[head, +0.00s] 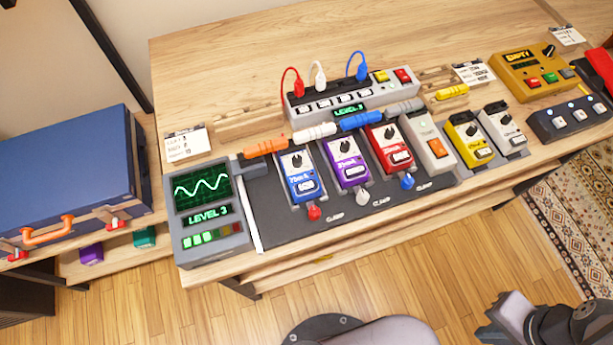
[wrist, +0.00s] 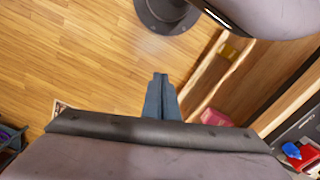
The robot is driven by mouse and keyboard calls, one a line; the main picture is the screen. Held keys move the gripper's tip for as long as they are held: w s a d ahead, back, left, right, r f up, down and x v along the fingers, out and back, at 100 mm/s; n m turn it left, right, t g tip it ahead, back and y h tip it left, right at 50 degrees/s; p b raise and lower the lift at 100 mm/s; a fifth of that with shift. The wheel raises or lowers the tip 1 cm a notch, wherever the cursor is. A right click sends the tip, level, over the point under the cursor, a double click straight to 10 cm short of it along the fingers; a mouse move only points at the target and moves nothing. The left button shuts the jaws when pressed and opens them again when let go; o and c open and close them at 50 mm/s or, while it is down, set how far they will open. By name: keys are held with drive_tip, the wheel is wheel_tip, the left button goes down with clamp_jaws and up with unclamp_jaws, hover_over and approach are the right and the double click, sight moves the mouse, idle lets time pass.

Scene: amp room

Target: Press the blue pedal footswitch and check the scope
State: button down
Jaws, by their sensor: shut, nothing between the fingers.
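The blue pedal (head: 302,181) stands on the dark board at the left end of the pedal row, with a knob on top and a pale footswitch (head: 306,187) below it. The scope (head: 210,243) stands left of the board. Its screen (head: 202,190) shows a green wave, with "LEVEL 3" and several lit green bars beneath. My gripper (wrist: 161,78) shows in the wrist view, shut and empty, over the wooden floor and away from the pedals. In the head view, my arm is at the bottom right, apart from the table.
Purple (head: 347,165) and red (head: 390,149) pedals stand right of the blue one. A power strip (head: 352,97) with coloured plugs lies behind. A blue case (head: 70,170) is at left. The floor in front is clear.

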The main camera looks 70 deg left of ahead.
drive_tip(key=s+a+r+n+g+y+p, duration=0.25)
drive_tip(key=s+a+r+p, duration=0.2)
drive_tip(key=s+a, duration=0.75)
drive_tip(key=s+a+r+n+g+y+p, duration=0.1)
drive_tip(key=s+a+r+n+p, duration=0.3)
drive_tip(key=s+a, duration=0.8)
wheel_tip(320, 180, up, 8)
drive_tip(key=m+t+y+b, duration=0.15)
drive_tip(key=m+y, duration=0.45)
drive_tip(key=m, duration=1.2)
hover_over(310, 193)
drive_tip(key=shift+n, duration=0.25)
wheel_tip(310, 193, down, 9)
drive_tip(key=b, duration=0.8)
drive_tip(key=shift+r+b, duration=0.1)
drive_tip(key=shift+b, duration=0.2)
drive_tip(key=shift+f+b, duration=0.4)
drive_tip(key=shift+b, duration=0.05)
